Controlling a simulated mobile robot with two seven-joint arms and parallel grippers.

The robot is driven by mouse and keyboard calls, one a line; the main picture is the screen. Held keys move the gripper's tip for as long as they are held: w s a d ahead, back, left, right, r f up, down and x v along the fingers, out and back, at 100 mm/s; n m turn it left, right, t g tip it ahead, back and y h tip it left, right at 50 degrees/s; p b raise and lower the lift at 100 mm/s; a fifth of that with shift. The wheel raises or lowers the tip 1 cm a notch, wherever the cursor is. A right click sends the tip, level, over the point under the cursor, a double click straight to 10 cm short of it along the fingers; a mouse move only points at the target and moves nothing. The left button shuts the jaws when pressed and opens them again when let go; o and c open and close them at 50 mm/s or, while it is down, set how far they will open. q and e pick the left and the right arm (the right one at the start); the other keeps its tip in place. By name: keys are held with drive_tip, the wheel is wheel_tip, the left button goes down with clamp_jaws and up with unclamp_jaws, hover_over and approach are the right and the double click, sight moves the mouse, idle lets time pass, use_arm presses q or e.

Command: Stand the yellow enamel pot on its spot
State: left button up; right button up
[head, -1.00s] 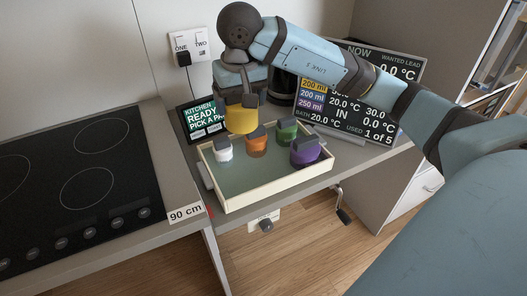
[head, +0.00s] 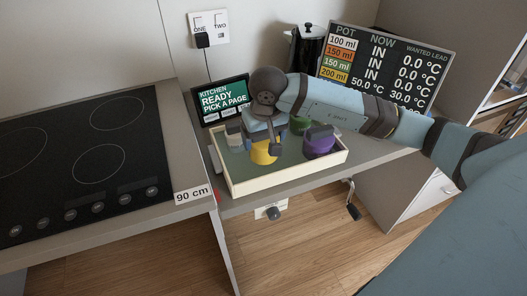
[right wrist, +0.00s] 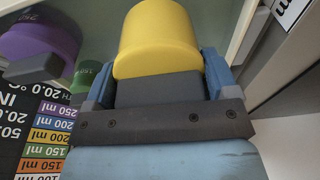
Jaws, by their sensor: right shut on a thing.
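The yellow enamel pot (head: 265,153) is at the cream-walled tray (head: 290,179), near its middle in the head view. My right gripper (head: 270,137) comes down on it from above and is shut on its dark grey top part. The right wrist view shows the yellow body (right wrist: 158,40) beyond the dark block between my two blue fingers (right wrist: 158,88). I cannot tell whether the pot touches the tray floor. Its spot is not visible. My left gripper is not in view.
The orange pot is hidden. Two screens, one large (head: 384,66) and one small (head: 222,102), and a black jug (head: 304,50) stand behind. A hob (head: 85,150) lies left.

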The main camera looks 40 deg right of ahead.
sight(266, 141)
drive_tip(key=shift+f, duration=2.65)
drive_tip(key=shift+f+b, duration=0.15)
drive_tip(key=shift+b, duration=0.2)
drive_tip(key=o, duration=1.1)
drive_tip(key=r, duration=0.4)
drive_tip(key=s+r, duration=0.1)
drive_tip(key=r, duration=0.7)
drive_tip(key=shift+s+a+r+p, duration=0.15)
drive_tip(key=shift+s+a+p, duration=0.05)
drive_tip(key=shift+s+p, duration=0.2)
